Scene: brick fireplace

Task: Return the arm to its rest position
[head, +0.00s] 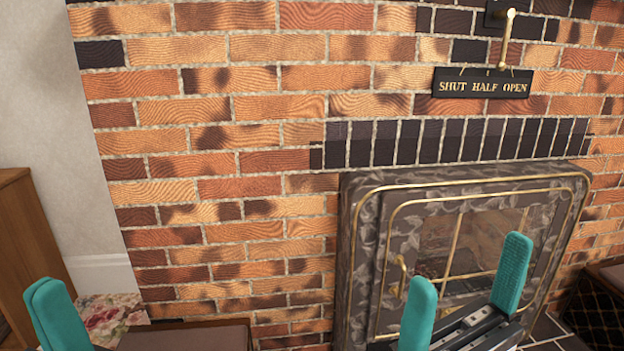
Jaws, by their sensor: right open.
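My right gripper (468,263) is at the lower right, in front of the fireplace door. Its two teal fingers stand wide apart with nothing between them. My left gripper (47,286) is at the bottom left corner. Its teal fingers overlap in this view, so I cannot tell whether it is open or shut. The rest of it is cut off by the picture's edge. The brass damper lever (507,40) hangs at the top right, above a black sign (482,83) reading SHUT HALF OPEN. Neither gripper touches the lever.
A marbled fireplace surround (352,260) with a brass-trimmed glass door (470,240) is set in the brick wall (230,160). A wooden cabinet (30,230) stands at the left. A dark-patterned box-like piece (600,315) is at the lower right. The space before the upper wall is clear.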

